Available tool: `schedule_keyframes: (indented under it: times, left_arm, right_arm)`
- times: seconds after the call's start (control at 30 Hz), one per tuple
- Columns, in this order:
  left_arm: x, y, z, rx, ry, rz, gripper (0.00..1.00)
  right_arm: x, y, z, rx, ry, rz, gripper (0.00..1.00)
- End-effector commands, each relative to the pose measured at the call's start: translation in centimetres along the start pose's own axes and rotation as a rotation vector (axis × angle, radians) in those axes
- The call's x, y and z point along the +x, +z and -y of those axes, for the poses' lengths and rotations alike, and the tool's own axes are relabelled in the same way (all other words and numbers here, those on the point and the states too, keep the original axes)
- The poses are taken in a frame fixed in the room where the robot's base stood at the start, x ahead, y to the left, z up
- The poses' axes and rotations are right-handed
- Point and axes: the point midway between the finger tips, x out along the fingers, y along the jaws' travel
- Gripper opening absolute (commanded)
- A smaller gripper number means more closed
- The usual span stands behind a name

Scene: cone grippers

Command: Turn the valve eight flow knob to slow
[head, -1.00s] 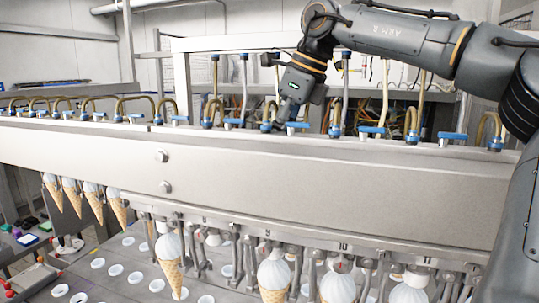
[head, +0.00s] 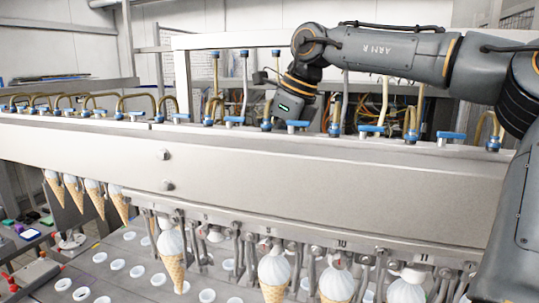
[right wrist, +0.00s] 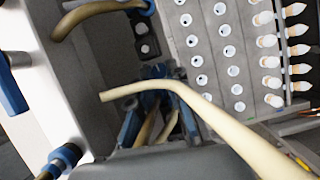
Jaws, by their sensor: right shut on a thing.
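A row of blue valve knobs and blue hose fittings runs along the top of the long steel machine beam (head: 330,170). My right gripper (head: 284,118) reaches down to the top edge of the beam. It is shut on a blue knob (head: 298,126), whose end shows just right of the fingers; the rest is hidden. No readable number beside this knob identifies it as valve eight. In the right wrist view a pale hose (right wrist: 190,98) crosses in front of the fingers, so the grip is mostly covered. My left gripper is not in view.
A blue fitting (head: 266,125) with a hose stands close left of the gripper. Another knob (head: 371,129) is to the right. Upright pipes and hoses crowd behind. Filled cones (head: 274,270) hang below the beam over a perforated tray (head: 150,285).

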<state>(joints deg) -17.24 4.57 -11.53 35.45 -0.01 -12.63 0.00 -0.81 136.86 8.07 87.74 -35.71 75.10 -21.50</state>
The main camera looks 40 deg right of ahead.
Motion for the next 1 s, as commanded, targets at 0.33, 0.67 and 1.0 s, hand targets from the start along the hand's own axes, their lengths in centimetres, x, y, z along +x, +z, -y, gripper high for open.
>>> schedule_keyframes:
  times: [0.33, 0.67, 1.0]
  left_arm:
    - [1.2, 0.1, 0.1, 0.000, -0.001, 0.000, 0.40]
    - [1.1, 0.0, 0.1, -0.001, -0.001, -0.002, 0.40]
    - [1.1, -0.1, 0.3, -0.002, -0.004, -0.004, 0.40]
  right_arm:
    - [-0.1, 0.0, -0.1, 0.124, -0.053, 0.000, 0.00]
    - [-0.1, 0.1, -0.1, 0.123, -0.052, 0.001, 0.39]
    - [-0.3, 0.1, -0.1, 0.122, -0.052, 0.000, 0.39]
